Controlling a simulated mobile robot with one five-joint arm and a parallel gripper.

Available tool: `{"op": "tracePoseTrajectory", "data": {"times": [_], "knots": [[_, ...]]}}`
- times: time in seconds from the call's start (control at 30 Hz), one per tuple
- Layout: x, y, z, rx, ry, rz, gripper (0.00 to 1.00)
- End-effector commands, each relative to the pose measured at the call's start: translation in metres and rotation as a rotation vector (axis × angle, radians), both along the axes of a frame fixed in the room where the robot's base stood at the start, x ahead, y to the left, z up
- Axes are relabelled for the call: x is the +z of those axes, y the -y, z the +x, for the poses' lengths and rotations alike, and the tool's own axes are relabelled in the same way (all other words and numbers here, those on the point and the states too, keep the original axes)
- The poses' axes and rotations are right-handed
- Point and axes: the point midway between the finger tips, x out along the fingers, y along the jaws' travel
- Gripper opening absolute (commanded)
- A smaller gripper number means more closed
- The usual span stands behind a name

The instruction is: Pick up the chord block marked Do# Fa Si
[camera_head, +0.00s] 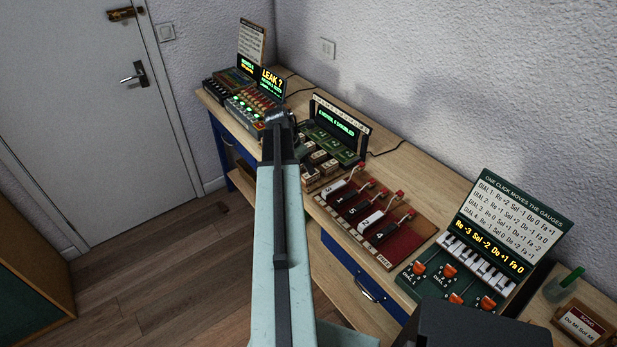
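Several small wooden, light-topped blocks (318,157) stand on the bench in front of a dark device with green panels (333,143). They may be the chord blocks, but their markings are too small to read, so I cannot tell which one bears Do# Fa Si. My pale blue arm reaches up the middle of the view and hides part of the bench left of these blocks. My gripper (279,118) is at its far end, dark and small, seen from behind. Its fingers cannot be made out, and I see nothing held in it.
The wooden bench (408,165) runs along the wall. It carries a lit "LEAK ?" console (270,84), a red tray with numbered levers (405,243), a dial panel with small keys (480,262) and a framed card (581,325). Floor (190,270) is open at left, before the door (95,110).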

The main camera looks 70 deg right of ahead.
Motion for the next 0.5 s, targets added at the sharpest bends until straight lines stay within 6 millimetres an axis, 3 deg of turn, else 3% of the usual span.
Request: {"op": "tracePoseTrajectory", "data": {"times": [0.13, 0.33, 0.5], "knots": [[-0.004, 0.003, -0.004, 0.008, -0.006, 0.001, 0.55], [-0.028, 0.009, -0.007, 0.008, -0.006, 0.001, 0.55], [-0.029, 0.011, -0.007, 0.008, -0.004, 0.001, 0.55]]}}
